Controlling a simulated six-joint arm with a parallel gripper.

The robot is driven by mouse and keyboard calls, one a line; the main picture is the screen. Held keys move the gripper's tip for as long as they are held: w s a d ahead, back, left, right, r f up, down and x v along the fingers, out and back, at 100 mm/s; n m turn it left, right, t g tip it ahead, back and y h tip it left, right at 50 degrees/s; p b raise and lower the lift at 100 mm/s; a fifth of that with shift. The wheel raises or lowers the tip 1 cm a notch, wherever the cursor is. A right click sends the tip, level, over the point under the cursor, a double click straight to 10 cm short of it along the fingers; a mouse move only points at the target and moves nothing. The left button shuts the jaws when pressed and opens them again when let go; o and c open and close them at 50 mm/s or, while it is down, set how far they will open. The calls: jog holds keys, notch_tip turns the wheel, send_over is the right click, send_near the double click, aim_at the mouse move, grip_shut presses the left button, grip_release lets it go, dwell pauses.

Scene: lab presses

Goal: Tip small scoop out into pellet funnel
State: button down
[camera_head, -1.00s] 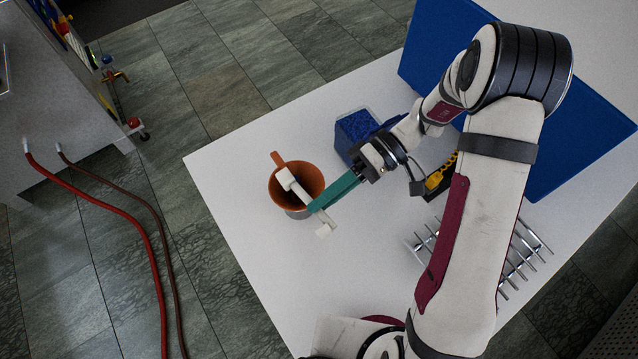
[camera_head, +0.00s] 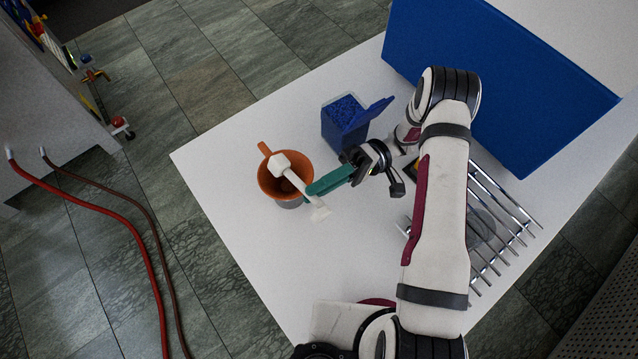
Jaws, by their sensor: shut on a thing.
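The orange pellet funnel (camera_head: 265,184) stands on a grey base on the white table, left of centre, with a tab at its far rim. My gripper (camera_head: 312,191), with teal fingers, is shut on the handle of the white small scoop (camera_head: 281,162). The scoop's cup end is over the far inner part of the funnel. Its handle slants down right, past the funnel's rim, to a wider end. The outside of the cup faces the camera, so its inside is hidden. I cannot tell whether pellets are in it. The funnel's bottom is dark and partly covered.
A blue box (camera_head: 334,141) of blue pellets stands behind my gripper with its lid open. A large blue panel (camera_head: 480,80) is at the back right. A metal rod rack (camera_head: 505,225) lies right of my arm. The table's front left is clear.

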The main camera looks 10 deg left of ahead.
dwell(0.3)
notch_tip(320, 180, up, 6)
jog(key=t+h, duration=1.6)
jog(key=shift+n+t+h, duration=0.3)
jog(key=shift+t, duration=0.1)
